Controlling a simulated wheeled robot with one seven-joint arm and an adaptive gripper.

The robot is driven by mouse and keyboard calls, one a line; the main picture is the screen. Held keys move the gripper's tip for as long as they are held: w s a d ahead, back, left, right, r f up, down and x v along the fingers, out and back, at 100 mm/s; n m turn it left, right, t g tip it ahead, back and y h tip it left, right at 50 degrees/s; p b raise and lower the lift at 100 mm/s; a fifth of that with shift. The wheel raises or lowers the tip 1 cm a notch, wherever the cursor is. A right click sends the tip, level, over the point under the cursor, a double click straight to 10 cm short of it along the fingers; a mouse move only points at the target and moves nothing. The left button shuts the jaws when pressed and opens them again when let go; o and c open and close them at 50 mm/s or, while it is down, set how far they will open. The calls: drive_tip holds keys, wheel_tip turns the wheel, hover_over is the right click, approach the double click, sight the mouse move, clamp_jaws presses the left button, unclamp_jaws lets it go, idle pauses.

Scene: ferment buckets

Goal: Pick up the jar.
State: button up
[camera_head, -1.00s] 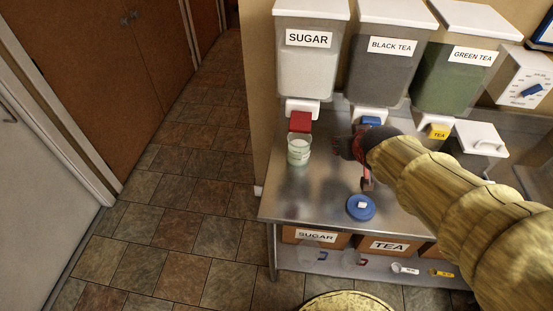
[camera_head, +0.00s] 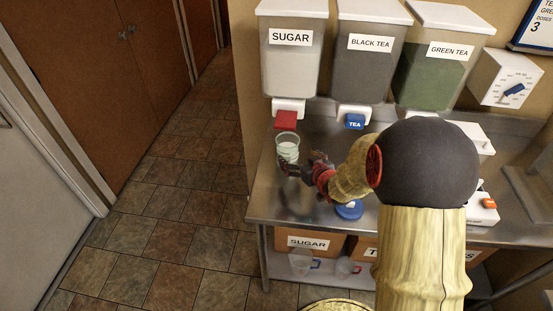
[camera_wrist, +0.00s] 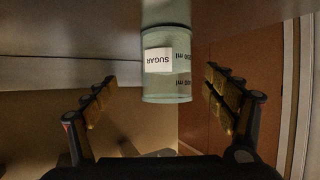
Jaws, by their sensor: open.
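The jar (camera_head: 288,146) is a clear, cup-shaped container with pale contents, standing on the steel counter below the sugar dispenser's red tap. In the wrist view the jar (camera_wrist: 166,88) appears upside down, with a white SUGAR label and millilitre marks, between my spread fingers. My gripper (camera_head: 288,166) is open at the jar's near side. In the wrist view my gripper (camera_wrist: 160,78) has a gap between each finger and the jar. In the head view my fingers hide some of the jar's lower part.
The sugar dispenser (camera_head: 292,60), black tea dispenser (camera_head: 368,75) and green tea dispenser (camera_head: 436,75) stand along the back. A blue round object (camera_head: 349,210) lies on the counter (camera_head: 270,200), partly behind my arm. The counter's left edge is close to the jar.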

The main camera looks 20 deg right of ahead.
sight(292, 158)
drive_tip(key=shift+w+a+f+t+y, duration=0.1)
drive_tip(key=shift+a+f+t+y, duration=0.1)
drive_tip(key=shift+f, duration=0.25)
drive_tip(key=shift+w+a+f+t+y, duration=0.1)
drive_tip(key=shift+a+f, duration=0.1)
drive_tip(key=shift+f, duration=0.25)
drive_tip(key=shift+b+x, duration=0.4)
drive_tip(key=shift+x, duration=0.45)
drive_tip(key=b+x, duration=0.2)
drive_tip(key=x, duration=0.3)
drive_tip(key=shift+w+f, duration=0.15)
drive_tip(key=shift+w, duration=0.25)
drive_tip(key=shift+c, duration=0.5)
drive_tip(key=c, duration=1.6)
drive_tip(key=shift+c, duration=1.2)
drive_tip(key=shift+r, duration=0.25)
